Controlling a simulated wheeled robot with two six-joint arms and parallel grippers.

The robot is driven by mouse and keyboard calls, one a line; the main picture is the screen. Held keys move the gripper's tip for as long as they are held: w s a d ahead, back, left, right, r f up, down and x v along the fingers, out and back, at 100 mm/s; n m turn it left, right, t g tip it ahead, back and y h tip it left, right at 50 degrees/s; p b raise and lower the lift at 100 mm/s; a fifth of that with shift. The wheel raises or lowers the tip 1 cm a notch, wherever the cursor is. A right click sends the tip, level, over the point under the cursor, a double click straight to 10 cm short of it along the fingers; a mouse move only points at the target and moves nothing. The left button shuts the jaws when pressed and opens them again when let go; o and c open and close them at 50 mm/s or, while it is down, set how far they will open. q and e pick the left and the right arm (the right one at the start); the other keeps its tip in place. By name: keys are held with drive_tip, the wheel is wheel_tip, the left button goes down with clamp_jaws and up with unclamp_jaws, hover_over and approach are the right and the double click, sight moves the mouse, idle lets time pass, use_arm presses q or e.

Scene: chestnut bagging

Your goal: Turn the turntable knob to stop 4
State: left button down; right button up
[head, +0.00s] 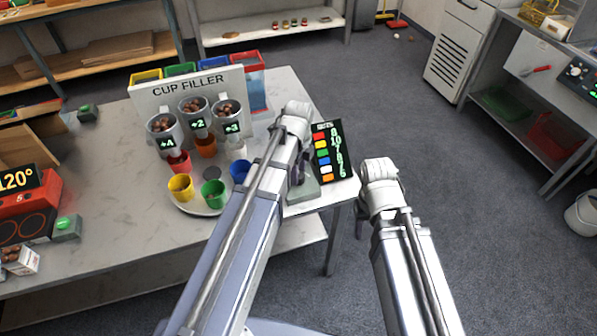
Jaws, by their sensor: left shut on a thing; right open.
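The round turntable (188,208) sits on the table below the cup filler (140,98). It carries several coloured cups, including a yellow cup (180,187), green cup (213,194), blue cup (240,170) and red cup (179,162). My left gripper (297,172) points down over the grey-green knob base (303,191) at the table's right side. It is shut on the knob, which is mostly hidden behind my wrist and fingers; the knob's stop cannot be read. My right gripper (362,222) is open beyond the table's right edge, largely hidden by its own wrist.
Three hoppers marked +4, +2 and +3 hold chestnuts above the far cups. A black order board (328,150) stands just right of my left wrist. A red heater (25,205) showing 120° and a green-button box (67,228) are at the left. Open floor lies right.

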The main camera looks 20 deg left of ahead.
use_arm(q)
drive_tip(key=shift+c, duration=1.7)
unclamp_jaws()
wheel_tip(320, 180, up, 8)
drive_tip(key=p, duration=0.8)
drive_tip(key=shift+f, duration=0.1)
